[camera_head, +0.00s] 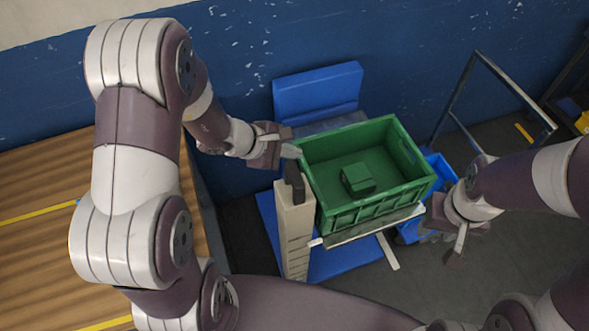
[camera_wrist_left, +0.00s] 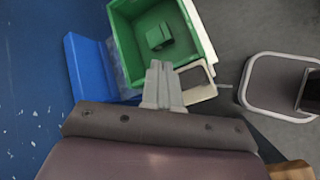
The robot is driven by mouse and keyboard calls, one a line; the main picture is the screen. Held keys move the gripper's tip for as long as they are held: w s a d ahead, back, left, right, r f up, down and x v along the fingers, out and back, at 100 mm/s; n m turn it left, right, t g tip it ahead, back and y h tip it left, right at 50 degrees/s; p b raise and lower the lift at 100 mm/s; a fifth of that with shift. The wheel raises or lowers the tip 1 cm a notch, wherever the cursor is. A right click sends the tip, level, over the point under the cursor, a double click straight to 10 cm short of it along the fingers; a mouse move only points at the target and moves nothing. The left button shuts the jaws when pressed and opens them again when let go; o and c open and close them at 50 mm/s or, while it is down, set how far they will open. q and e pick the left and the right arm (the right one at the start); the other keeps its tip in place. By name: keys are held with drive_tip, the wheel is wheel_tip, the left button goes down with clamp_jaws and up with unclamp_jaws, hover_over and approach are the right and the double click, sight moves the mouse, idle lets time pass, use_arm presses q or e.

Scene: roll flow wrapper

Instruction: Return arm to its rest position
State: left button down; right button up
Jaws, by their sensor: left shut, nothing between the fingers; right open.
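My left arm comes in from the left in the head view and bends down toward the green crate. My left gripper (camera_head: 285,147) is shut and empty beside the crate's left rim. In the left wrist view its closed fingers (camera_wrist_left: 162,85) show in front of the crate's near edge. My right gripper (camera_head: 459,230) is open, near the crate's right side, with nothing seen between its fingers. The green crate (camera_head: 345,218) stands on a light support and also shows in the left wrist view (camera_wrist_left: 125,50). A small green box (camera_head: 357,179) lies inside it.
A pale upright post (camera_head: 294,235) with a dark top stands just left of the crate, close below my left gripper. A blue panel (camera_head: 317,90) stands behind. A wooden surface (camera_head: 40,220) lies at the left. A metal frame (camera_head: 510,85) stands at the right against the blue wall.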

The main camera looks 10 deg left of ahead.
idle(0.7)
use_arm(q)
drive_tip(key=s+a+m+g+y+b, duration=0.1)
drive_tip(key=s+a+m+g+y, duration=0.1)
drive_tip(key=s+m, duration=0.4)
drive_tip(key=s+a+m+g+y+b, duration=0.2)
drive_tip(key=s+m+y, duration=0.3)
drive_tip(key=m, duration=0.6)
drive_tip(key=shift+s+a+r+g, duration=0.3)
drive_tip(key=shift+s+a, duration=0.25)
drive_tip(key=shift+s, duration=0.5)
idle(1.1)
